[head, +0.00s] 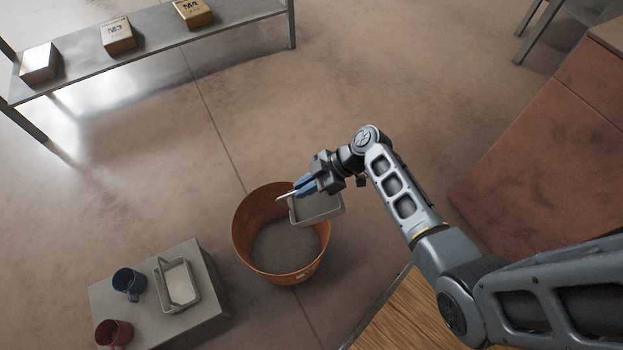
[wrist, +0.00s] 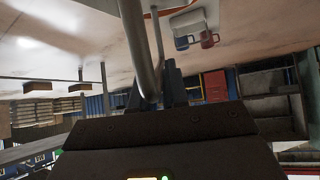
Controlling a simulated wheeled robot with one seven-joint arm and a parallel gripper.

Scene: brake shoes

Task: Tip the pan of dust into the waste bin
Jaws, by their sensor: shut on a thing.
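The orange waste bin (head: 243,238) stands on the floor near the middle of the head view, with a grey surface (head: 285,248) inside; I cannot tell whether that is dust or the bin's bottom. My gripper (head: 303,189) is shut on the handle of a grey pan (head: 322,209) above the bin's upper right rim. The pan looks tilted, and I cannot tell whether dust is in it.
A low grey table (head: 105,292) at lower left bears a pale tray (head: 163,291), a blue mug (head: 127,282) and a red mug (head: 113,334). A shelf (head: 75,62) with boxes is at upper left. A wooden surface (head: 400,318) is at lower right. Floor behind the bin is clear.

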